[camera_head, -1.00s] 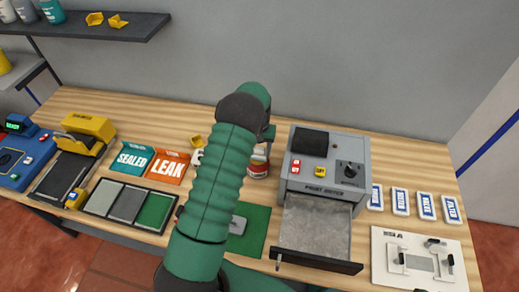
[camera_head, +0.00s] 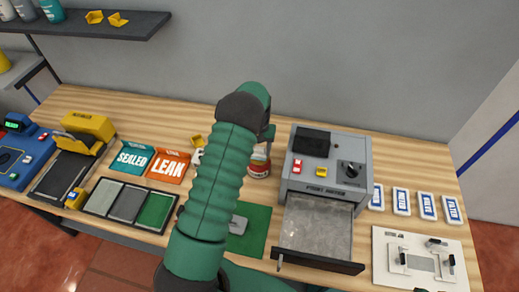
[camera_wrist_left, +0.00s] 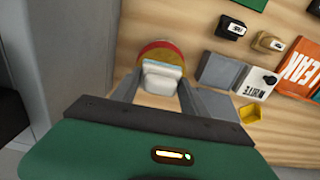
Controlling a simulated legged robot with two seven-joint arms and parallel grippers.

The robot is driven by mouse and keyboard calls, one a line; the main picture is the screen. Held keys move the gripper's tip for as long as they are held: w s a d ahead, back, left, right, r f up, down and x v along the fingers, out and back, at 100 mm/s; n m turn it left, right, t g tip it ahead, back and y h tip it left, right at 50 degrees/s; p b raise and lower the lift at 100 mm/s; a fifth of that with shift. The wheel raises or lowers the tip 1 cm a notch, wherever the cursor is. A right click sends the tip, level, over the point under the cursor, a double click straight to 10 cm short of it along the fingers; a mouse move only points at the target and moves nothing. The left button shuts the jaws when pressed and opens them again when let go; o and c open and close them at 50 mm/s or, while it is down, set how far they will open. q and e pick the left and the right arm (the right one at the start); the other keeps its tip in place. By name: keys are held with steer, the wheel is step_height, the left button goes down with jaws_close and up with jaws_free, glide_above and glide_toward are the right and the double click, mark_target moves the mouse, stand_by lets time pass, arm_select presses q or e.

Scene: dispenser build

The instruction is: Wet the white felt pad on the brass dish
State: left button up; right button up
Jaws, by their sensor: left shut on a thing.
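The red and white can (camera_head: 258,168) stands on the bench left of the grey machine, partly hidden behind my left forearm. In the left wrist view, its round brass-coloured top, the brass dish (camera_wrist_left: 160,50), shows inside a red rim. My left gripper (camera_head: 268,134) is over the can. In the left wrist view its fingers (camera_wrist_left: 158,88) are shut on a white padded piece, seemingly the white felt pad (camera_wrist_left: 162,76). The piece overlaps the near part of the dish; its underside is hidden, so I cannot tell whether they touch. My right gripper is not in view.
The grey machine (camera_head: 300,188) with its open drawer (camera_head: 317,225) stands close right of the can. SEALED (camera_head: 131,158) and LEAK (camera_head: 168,166) bins are left. A green mat (camera_head: 257,229) lies in front. Several labelled packs (camera_head: 401,201) are at right.

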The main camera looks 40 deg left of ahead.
mark_target(259, 148)
arm_select(q)
step_height(259, 148, up, 3)
steer(key=shift+f+p, duration=0.1)
steer(key=shift+p, duration=0.8)
steer(key=shift+r+p, duration=1.3)
steer(key=shift+r, duration=0.75)
steer(key=shift+f, duration=0.1)
